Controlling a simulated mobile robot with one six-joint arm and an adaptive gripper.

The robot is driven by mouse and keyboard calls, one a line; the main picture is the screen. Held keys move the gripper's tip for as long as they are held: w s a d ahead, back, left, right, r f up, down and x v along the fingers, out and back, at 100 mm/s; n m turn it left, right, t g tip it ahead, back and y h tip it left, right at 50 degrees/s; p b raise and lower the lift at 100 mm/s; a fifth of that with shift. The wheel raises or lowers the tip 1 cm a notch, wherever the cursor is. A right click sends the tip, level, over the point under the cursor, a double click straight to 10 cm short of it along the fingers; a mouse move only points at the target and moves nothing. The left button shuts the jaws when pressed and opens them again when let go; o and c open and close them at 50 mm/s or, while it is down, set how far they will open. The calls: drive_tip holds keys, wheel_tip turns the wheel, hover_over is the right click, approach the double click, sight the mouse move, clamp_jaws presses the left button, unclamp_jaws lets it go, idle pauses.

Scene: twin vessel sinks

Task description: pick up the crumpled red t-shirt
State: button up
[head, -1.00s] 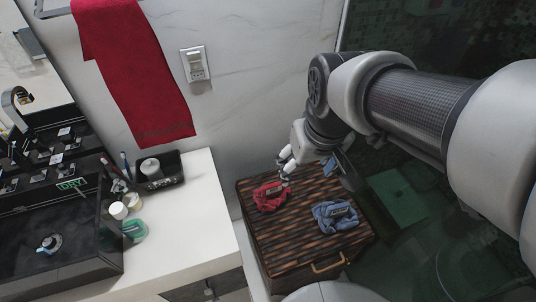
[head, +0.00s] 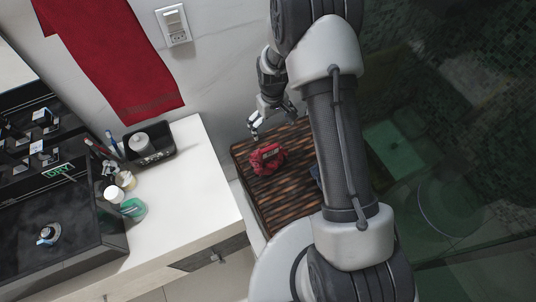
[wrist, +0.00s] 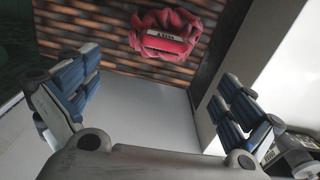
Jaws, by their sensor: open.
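The crumpled red t-shirt (head: 268,159) lies in a small heap on the slatted brown wooden lid of a hamper (head: 285,189). A dark label patch shows on it. In the wrist view the red t-shirt (wrist: 166,34) is near the top, beyond my fingertips and roughly midway between them. My gripper (head: 270,120) hangs above the hamper's back edge, just behind the t-shirt in the head view. In the wrist view my gripper (wrist: 153,98) has its blue-padded fingers spread wide, with nothing between them. It is apart from the t-shirt.
A white counter (head: 190,215) stands left of the hamper, with a black tray (head: 149,152) and small bottles. A red towel (head: 115,55) hangs on the wall. A glass-walled shower (head: 450,150) is at right. My arm hides the hamper's right side, where a sliver of blue cloth shows.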

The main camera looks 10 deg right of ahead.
sight(269, 148)
wheel_tip(269, 148, down, 12)
drive_tip(key=b, duration=0.3)
drive_tip(key=shift+r, duration=0.1)
drive_tip(key=shift+w+a+f+b, duration=0.15)
drive_tip(key=shift+f+b, duration=0.45)
drive_tip(key=shift+f, duration=0.75)
drive_tip(key=shift+s+a+f+b, duration=0.1)
drive_tip(key=shift+a+f+b, duration=0.3)
drive_tip(key=shift+f, duration=0.9)
drive_tip(key=shift+d, duration=0.15)
drive_tip(key=shift+r, duration=0.1)
drive_tip(key=shift+c, duration=0.2)
drive_tip(key=c, duration=1.2)
